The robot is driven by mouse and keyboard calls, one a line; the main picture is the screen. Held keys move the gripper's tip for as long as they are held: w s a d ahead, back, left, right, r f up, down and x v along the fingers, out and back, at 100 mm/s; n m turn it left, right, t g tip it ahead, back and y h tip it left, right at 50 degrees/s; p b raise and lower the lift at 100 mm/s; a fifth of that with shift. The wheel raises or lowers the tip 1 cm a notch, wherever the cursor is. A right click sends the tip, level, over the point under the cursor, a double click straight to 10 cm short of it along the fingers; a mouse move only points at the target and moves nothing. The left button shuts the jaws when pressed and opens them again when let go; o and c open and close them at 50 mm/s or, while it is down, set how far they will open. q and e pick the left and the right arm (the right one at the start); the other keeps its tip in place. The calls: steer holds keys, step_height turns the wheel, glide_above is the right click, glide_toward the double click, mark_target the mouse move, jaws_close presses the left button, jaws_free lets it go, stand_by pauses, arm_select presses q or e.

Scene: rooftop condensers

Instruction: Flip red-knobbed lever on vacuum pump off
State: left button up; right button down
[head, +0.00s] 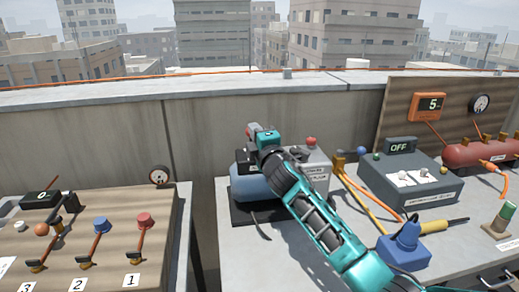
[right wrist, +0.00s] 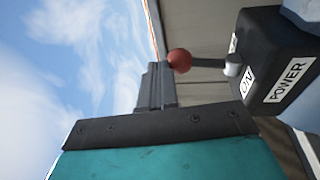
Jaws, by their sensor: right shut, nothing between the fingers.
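The vacuum pump, with a blue body (head: 250,183) on a black base, stands on the grey bench, partly hidden by my right arm. In the right wrist view, its red ball knob (right wrist: 179,60) sits on a grey lever (right wrist: 208,64) that comes out of a black switch box (right wrist: 270,55) with POWER and ON labels. My right gripper (head: 252,132) is over the pump in the head view, shut and empty. Its closed fingertips (right wrist: 155,72) are right beside the red knob; I cannot tell whether they touch it. My left gripper is not in view.
A grey box with a red button (head: 311,141) stands right of my gripper. Further right are a grey unit with an OFF display (head: 400,147), a red tank (head: 475,153) and a blue clamp-like tool (head: 404,246). A lever panel (head: 95,225) stands at left.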

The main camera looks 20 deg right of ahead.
steer(key=shift+w+d+r, duration=0.15)
steer(key=shift+w+r, duration=0.05)
steer(key=shift+w, duration=0.3)
steer(key=shift+w+d, duration=0.1)
steer(key=shift+w, duration=0.25)
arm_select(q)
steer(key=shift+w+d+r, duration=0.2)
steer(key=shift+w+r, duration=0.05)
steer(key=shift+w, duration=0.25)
arm_select(e)
steer(key=shift+w, duration=0.1)
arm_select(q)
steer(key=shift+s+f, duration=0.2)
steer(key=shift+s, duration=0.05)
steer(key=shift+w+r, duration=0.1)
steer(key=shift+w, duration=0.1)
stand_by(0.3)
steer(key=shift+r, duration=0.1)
arm_select(e)
steer(key=shift+r, duration=0.1)
